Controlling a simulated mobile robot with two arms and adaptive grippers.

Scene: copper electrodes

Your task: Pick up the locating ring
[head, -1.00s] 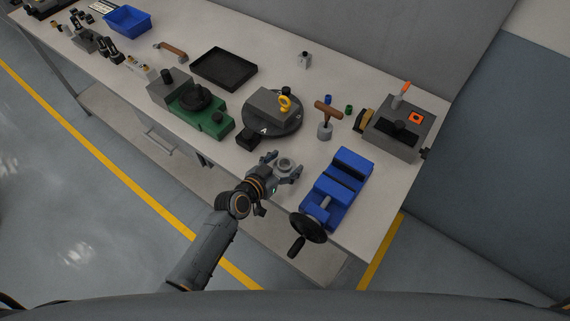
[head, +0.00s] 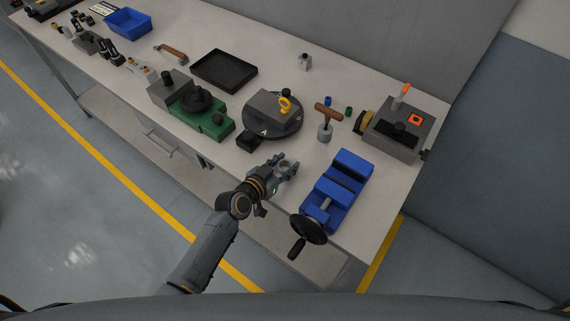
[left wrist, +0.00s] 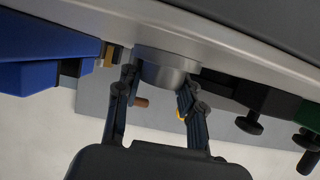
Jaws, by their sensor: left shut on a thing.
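The locating ring is a small round grey metal piece (head: 284,167) near the front edge of the workbench, left of the blue vise. My left gripper (head: 285,165) is shut on it, with a finger on either side. In the left wrist view the ring (left wrist: 166,66) shows as a short grey cylinder between the two dark fingers. The fingers hide part of its sides. I cannot tell whether the ring is clear of the bench top. My right gripper is not in view.
The blue vise (head: 343,181) with a black handwheel stands close on the right. Behind are the round dark turntable (head: 265,127) with a yellow eyebolt and a brown-handled T-tool (head: 326,116). A green fixture (head: 205,121) and a black tray (head: 224,70) stand to the left.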

